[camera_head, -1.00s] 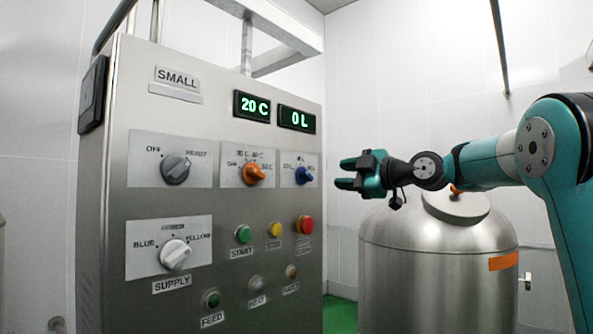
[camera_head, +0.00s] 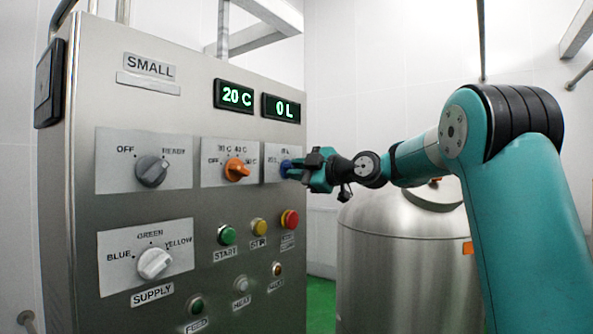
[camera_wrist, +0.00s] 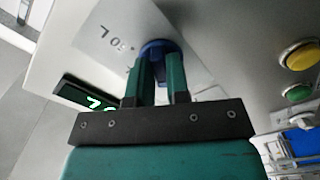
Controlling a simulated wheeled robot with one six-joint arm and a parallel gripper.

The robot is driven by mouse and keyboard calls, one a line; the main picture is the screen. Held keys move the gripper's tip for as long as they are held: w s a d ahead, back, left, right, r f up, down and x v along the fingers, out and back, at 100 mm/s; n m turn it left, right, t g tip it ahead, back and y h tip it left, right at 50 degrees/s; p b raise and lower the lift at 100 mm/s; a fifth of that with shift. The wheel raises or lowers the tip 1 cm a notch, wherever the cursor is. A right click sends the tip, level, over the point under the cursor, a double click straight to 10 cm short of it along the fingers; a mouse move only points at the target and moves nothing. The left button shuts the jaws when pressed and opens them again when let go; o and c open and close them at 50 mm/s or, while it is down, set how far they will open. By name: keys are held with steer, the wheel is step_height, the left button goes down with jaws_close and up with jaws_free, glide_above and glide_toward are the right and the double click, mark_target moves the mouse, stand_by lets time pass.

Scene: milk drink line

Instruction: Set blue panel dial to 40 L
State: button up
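The blue dial (camera_head: 287,168) is on the panel's right side, below the litre display (camera_head: 282,108), which reads 0 L. My gripper (camera_head: 296,170) is at this dial, reaching in from the right and covering part of it. In the wrist view the blue dial (camera_wrist: 158,47) is at the fingertips of my gripper (camera_wrist: 158,75). The two teal fingers stand apart, one on each side of the dial's middle. Whether they press on it is hidden. The dial's pointer is hidden; part of a label ending in "0 L" shows beside it.
The orange dial (camera_head: 237,170) is just left of the blue one. Red (camera_head: 290,219), yellow (camera_head: 259,227) and green (camera_head: 227,235) buttons are below. A steel tank (camera_head: 400,255) stands right of the panel, behind my arm.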

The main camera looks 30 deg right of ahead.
jaws_close()
steer(key=shift+a+r+m+b, duration=0.1)
steer(key=shift+m+b, duration=0.95)
steer(key=shift+m, duration=1.85)
steer(key=shift+a+m+b, duration=0.1)
steer(key=shift+m+b, duration=0.9)
steer(key=shift+m, duration=1.9)
steer(key=shift+s, duration=0.1)
steer(key=shift+o, duration=2.4)
jaws_free()
steer(key=shift+o, duration=0.2)
